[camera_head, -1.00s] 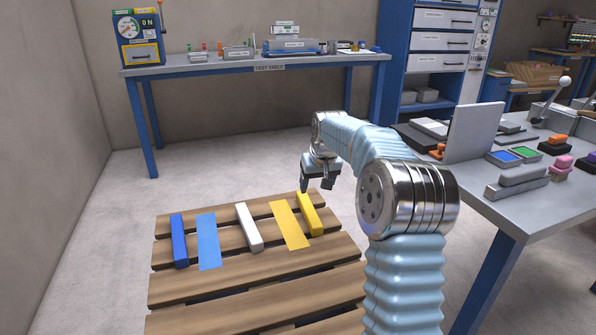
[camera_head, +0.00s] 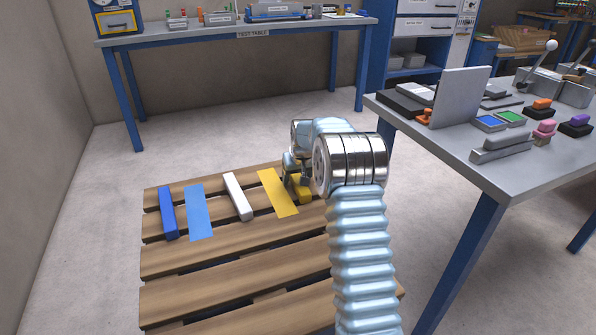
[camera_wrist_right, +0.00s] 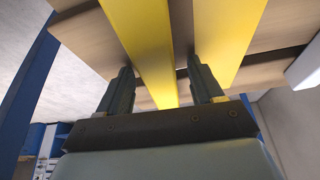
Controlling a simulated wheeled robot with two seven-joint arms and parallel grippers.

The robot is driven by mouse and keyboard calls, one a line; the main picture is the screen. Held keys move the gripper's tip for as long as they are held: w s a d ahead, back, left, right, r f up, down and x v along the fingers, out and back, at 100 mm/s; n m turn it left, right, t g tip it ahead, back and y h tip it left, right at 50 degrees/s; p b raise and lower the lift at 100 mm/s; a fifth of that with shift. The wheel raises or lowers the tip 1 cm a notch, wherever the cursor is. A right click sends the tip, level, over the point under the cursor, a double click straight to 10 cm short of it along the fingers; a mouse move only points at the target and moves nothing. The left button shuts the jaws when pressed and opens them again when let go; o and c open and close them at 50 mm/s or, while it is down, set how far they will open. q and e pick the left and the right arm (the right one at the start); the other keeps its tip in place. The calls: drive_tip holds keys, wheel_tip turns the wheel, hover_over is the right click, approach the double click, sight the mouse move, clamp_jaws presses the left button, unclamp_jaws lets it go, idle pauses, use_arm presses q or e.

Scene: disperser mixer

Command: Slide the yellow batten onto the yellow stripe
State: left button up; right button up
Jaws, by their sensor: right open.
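The yellow batten (camera_head: 305,197) lies on the wooden pallet, just right of the flat yellow stripe (camera_head: 278,193), with a narrow gap between them. My right gripper (camera_head: 296,183) is low over the batten, and part of the batten is hidden behind my arm. In the right wrist view the open fingers (camera_wrist_right: 163,82) stand on either side of the batten (camera_wrist_right: 142,45), with gaps visible. The stripe (camera_wrist_right: 232,30) runs to its right there, beside the right finger. My left gripper is not in view.
The pallet (camera_head: 230,262) also bears a blue batten (camera_head: 168,213), a light blue stripe (camera_head: 199,213) and a white batten (camera_head: 237,196). A grey worktable (camera_head: 500,185) stands right of my arm. The test table (camera_head: 235,33) is behind, with clear floor between.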

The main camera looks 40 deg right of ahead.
sight(275, 189)
drive_tip(key=shift+c, duration=0.5)
drive_tip(key=c, duration=1)
drive_tip(key=shift+w+a, duration=0.25)
drive_tip(key=shift+a, duration=0.95)
drive_tip(key=shift+w+a, duration=0.2)
drive_tip(key=shift+a, duration=0.95)
drive_tip(key=shift+w+a, duration=0.25)
drive_tip(key=shift+a, duration=0.95)
drive_tip(key=shift+c, duration=0.2)
drive_tip(key=o, duration=1.2)
